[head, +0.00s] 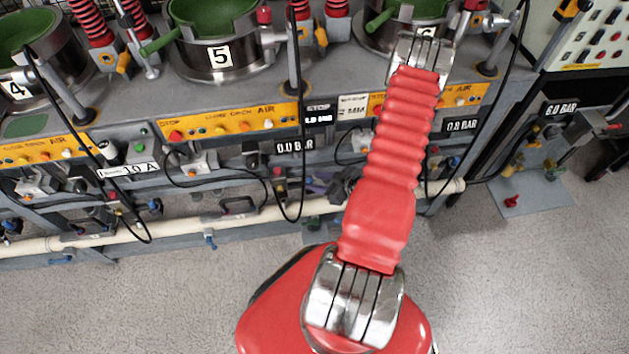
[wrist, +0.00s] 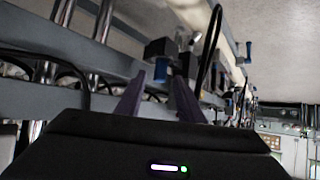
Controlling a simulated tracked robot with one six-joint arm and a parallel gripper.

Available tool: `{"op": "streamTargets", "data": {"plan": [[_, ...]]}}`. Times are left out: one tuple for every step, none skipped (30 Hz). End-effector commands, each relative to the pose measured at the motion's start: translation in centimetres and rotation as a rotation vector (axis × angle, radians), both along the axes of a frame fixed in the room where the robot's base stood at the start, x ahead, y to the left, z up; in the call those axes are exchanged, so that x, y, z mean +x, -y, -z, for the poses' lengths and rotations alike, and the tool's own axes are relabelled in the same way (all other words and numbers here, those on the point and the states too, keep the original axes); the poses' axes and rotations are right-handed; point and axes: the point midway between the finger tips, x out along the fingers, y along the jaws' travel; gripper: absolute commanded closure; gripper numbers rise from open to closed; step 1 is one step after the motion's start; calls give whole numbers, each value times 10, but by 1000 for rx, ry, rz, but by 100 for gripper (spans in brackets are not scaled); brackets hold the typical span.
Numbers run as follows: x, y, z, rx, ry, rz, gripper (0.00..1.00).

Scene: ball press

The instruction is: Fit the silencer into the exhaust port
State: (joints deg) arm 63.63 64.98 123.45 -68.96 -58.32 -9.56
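My gripper (wrist: 160,78) shows in the wrist view as two purple fingers, with a gap between their tips. They point at a dark block (wrist: 159,48) beside a grey beam; I see nothing clearly held between them. I cannot identify the silencer or the exhaust port for certain in either view. A small silvery fitting (wrist: 196,37) shows beyond the right finger.
The bench carries a pot marked 5 (head: 217,54) and yellow control strips (head: 233,120). Black hoses (head: 298,120) loop down in front. A cream pipe (head: 262,214) runs along the bench's low front. The grey floor (head: 150,310) before it is clear.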

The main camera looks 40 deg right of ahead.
Motion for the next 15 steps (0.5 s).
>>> {"op": "streamTargets", "data": {"plan": [[-6,2,-4,0,0,4,66],[-9,3,-7,-1,0,3,66],[-14,4,-10,-1,0,4,66],[-17,4,-13,-1,0,4,66],[-21,5,-15,0,0,4,66],[-26,6,-18,-1,0,4,66],[-30,7,-21,-1,0,4,66],[-33,7,-23,-1,0,4,66],[-38,8,-27,0,0,4,66],[-42,8,-29,-1,0,3,66],[-45,10,-32,-1,0,4,66],[-50,10,-35,-2,-1,4,66],[-53,11,-37,-1,-1,3,66],[-57,11,-40,0,-1,4,66],[-62,12,-43,-1,-1,3,66]]}}
